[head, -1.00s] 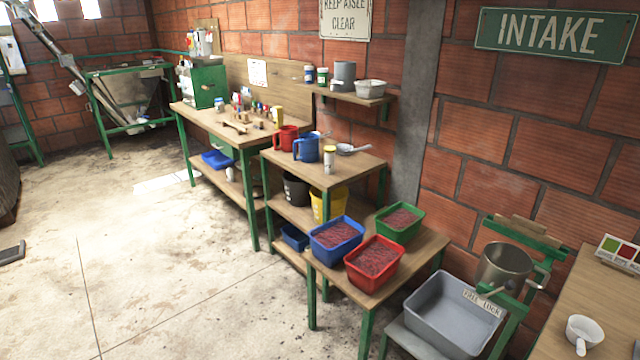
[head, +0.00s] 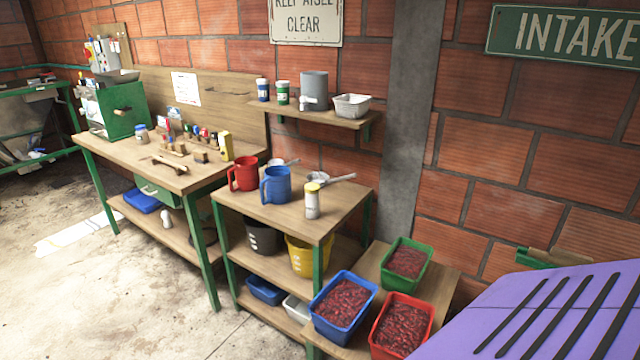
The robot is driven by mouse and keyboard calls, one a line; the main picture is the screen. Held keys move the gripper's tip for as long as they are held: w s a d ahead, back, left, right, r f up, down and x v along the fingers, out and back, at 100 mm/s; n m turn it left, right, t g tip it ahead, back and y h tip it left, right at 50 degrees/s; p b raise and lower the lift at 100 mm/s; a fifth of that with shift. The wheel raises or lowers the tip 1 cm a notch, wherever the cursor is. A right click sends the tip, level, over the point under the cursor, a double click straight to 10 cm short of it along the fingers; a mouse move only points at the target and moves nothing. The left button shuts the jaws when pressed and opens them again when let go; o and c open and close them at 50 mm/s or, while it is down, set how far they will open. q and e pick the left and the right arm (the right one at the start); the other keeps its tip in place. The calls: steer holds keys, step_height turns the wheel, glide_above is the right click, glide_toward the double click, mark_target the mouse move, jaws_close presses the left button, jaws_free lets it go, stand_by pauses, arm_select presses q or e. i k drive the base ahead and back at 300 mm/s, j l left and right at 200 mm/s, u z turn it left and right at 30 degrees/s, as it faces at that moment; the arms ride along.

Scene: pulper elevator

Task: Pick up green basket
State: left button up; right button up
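The green basket (head: 396,281) stands upright on a low wooden table (head: 440,279) against the brick wall. It is filled with dark red, berry-like pieces. A red basket (head: 384,351) and a blue basket (head: 331,336), filled with the same pieces, stand in front of it on the near side. The red one is close to the green basket's near edge. Neither of my grippers is in view. A purple part with dark slots, close to the camera and seemingly mine, fills the lower right corner.
Left of the baskets, a higher table (head: 280,213) holds a red mug (head: 244,174), a blue mug (head: 277,187) and a yellow-lidded shaker (head: 312,203). A wall shelf (head: 322,118) hangs above. Open concrete floor (head: 130,300) lies at the left.

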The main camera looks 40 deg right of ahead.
mark_target(402, 268)
steer(key=i+z, duration=0.3)
steer(key=i+j+z, duration=0.35)
steer(key=i, duration=0.15)
steer(key=i+j+z, duration=0.45)
steer(key=z, duration=0.25)
steer(key=i+j+z, duration=0.25)
steer(key=z, duration=0.2)
steer(key=i+j+z, duration=0.2)
steer(key=z, duration=0.2)
steer(key=j, duration=0.1)
